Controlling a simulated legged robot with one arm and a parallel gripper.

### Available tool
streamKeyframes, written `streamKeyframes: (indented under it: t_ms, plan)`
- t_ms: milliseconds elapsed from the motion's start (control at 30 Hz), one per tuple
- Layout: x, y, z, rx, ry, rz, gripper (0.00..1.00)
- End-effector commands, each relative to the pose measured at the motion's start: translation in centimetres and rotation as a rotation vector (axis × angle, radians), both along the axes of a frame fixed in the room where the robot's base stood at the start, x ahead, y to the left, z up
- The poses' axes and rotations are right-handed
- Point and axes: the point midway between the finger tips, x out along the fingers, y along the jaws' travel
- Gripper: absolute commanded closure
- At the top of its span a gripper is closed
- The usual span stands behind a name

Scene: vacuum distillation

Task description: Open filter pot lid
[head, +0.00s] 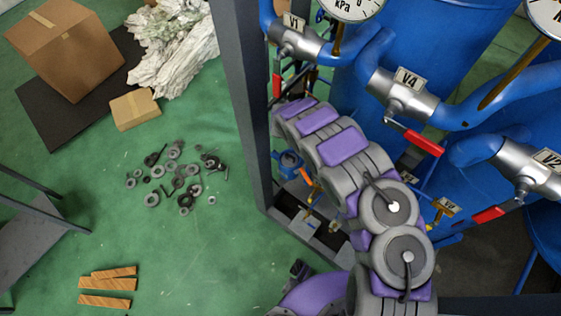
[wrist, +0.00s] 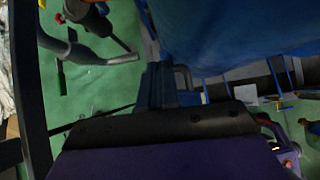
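I cannot make out the filter pot or its lid with certainty in either view. A small blue fitting (head: 288,160) sits low beside the dark frame post in the head view, partly behind my arm; I cannot tell if it belongs to the pot. My grey and purple arm reaches up and left among the pipes in the head view, and its end is hidden there. In the wrist view, the black and purple part of my gripper (wrist: 165,122) fills the bottom, close to a large blue vessel (wrist: 225,35). Its fingertips and any hold are unclear.
Valves V1 (head: 295,38), V4 (head: 405,98) and V2 (head: 530,165) on blue pipes crowd my arm. The dark frame post (head: 240,100) stands left of it. Loose metal parts (head: 180,180), wooden strips (head: 108,285) and a cardboard box (head: 68,50) lie on the green floor.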

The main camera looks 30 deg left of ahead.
Motion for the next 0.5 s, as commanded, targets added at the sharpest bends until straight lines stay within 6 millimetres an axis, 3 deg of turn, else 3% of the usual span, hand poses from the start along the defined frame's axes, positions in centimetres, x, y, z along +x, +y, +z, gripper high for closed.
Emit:
streamKeyframes:
  t_ms: [267, 500]
  plan:
    - [-0.4, -0.1, 0.7, -0.001, -0.001, 0.002, 1.0]
    - [-2.4, 0.4, 3.1, -0.003, -0.005, 0.003, 1.0]
